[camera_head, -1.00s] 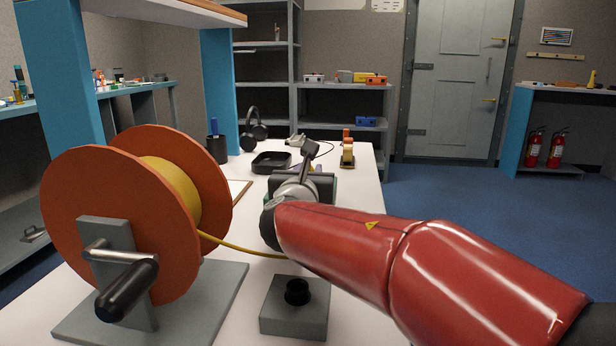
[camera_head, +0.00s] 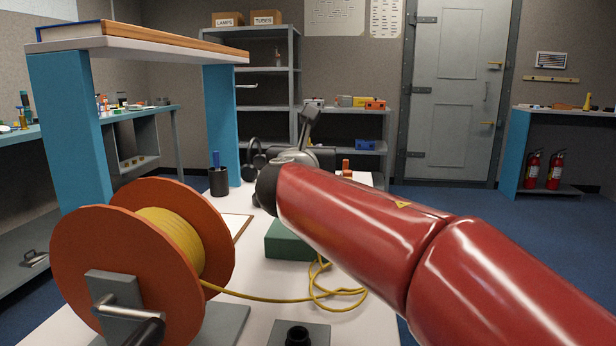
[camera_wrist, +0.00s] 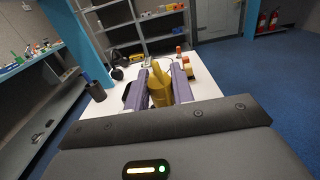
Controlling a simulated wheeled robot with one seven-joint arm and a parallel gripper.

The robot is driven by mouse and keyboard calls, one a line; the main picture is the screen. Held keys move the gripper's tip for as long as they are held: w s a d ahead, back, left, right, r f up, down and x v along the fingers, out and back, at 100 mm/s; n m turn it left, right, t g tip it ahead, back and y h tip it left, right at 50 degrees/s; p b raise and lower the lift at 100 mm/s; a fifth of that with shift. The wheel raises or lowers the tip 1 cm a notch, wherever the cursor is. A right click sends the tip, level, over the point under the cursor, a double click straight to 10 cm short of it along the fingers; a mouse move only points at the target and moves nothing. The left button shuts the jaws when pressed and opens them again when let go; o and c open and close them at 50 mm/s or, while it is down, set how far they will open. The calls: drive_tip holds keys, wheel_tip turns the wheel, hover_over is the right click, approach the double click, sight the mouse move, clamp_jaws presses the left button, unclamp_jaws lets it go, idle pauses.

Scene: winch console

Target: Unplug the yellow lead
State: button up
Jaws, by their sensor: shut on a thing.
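The yellow lead (camera_head: 262,299) runs from the orange drum (camera_head: 205,232) across the white table and lies in loose loops right of it. One strand rises beside the green box (camera_head: 284,240) and passes out of sight behind my red arm. In the wrist view my gripper (camera_wrist: 162,76) is shut on a yellow plug (camera_wrist: 159,92), held between its two purple-grey fingers above the table. In the head view my arm hides the fingers and the plug. How the lead joins the plug is hidden.
A grey block with a black round fitting (camera_head: 298,336) stands at the table's front. The drum's crank (camera_head: 125,308) juts towards me. A pen cup (camera_head: 218,181) and headphones (camera_head: 256,156) stand farther back. A blue-legged shelf (camera_head: 70,130) rises on the left.

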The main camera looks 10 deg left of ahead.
sight(308, 144)
wheel_tip(308, 144, up, 10)
drive_tip(key=p, duration=0.3)
drive_tip(key=shift+r, duration=0.25)
